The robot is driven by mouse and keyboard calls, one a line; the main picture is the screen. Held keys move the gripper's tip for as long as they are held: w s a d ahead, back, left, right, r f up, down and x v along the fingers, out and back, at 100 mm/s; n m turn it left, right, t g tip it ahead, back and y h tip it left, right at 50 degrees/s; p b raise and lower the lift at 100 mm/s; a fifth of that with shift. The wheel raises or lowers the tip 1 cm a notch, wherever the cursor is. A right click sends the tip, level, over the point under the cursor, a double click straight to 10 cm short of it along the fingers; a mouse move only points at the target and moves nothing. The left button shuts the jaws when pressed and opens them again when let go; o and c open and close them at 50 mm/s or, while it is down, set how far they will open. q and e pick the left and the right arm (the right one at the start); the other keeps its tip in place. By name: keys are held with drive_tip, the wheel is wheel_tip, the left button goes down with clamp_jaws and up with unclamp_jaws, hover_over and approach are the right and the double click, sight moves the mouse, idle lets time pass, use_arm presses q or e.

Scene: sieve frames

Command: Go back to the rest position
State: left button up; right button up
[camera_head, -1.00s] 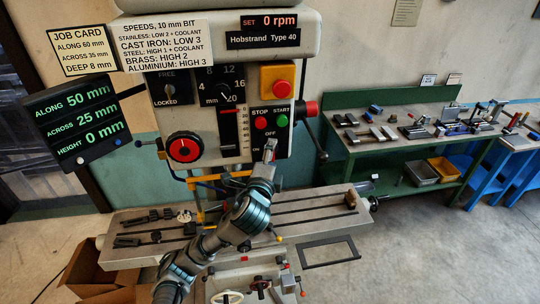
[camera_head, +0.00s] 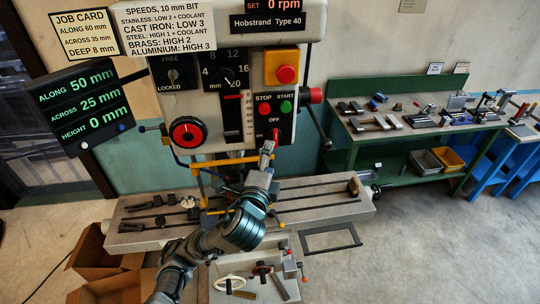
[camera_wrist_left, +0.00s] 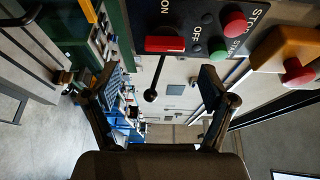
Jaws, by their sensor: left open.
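My left gripper (camera_head: 269,144) is in front of the machine's control panel, just below the OFF label. In the left wrist view its two fingers (camera_wrist_left: 160,72) are spread wide with nothing between them. The red ON/OFF switch (camera_wrist_left: 166,43) lies beyond the fingers, near the top of that view. The red STOP button (camera_head: 264,109) and green START button (camera_head: 286,106) are above the gripper. My right gripper is not in view.
The machine table (camera_head: 315,205) extends below my arm, with clamps on its left part. A black-knobbed lever (camera_wrist_left: 151,94) shows close to the fingers in the wrist view. A green workbench (camera_head: 345,135) with tools stands at the right. Cardboard boxes (camera_head: 95,255) are at lower left.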

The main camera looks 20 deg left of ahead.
use_arm(q)
drive_tip(key=s+d+f+n+g+h, duration=0.1)
drive_tip(key=s+f+n+g, duration=0.15)
drive_tip(key=f, duration=1.05)
drive_tip(key=s+d+f+n+g+h, duration=0.1)
drive_tip(key=s+f+n+g, duration=0.2)
drive_tip(key=f, duration=1)
drive_tip(key=s+f+n+g+h, duration=0.2)
drive_tip(key=s+f+n+g, duration=0.6)
drive_tip(key=s+f, duration=1.25)
drive_tip(key=s+f+g+b, duration=0.25)
drive_tip(key=f+b, duration=0.35)
drive_tip(key=f, duration=2.8)
drive_tip(key=s+a+f+b, duration=0.3)
drive_tip(key=s+f, duration=1.4)
drive_tip(key=f, duration=0.1)
drive_tip(key=shift+f+y, duration=0.2)
drive_tip(key=shift+y, duration=0.1)
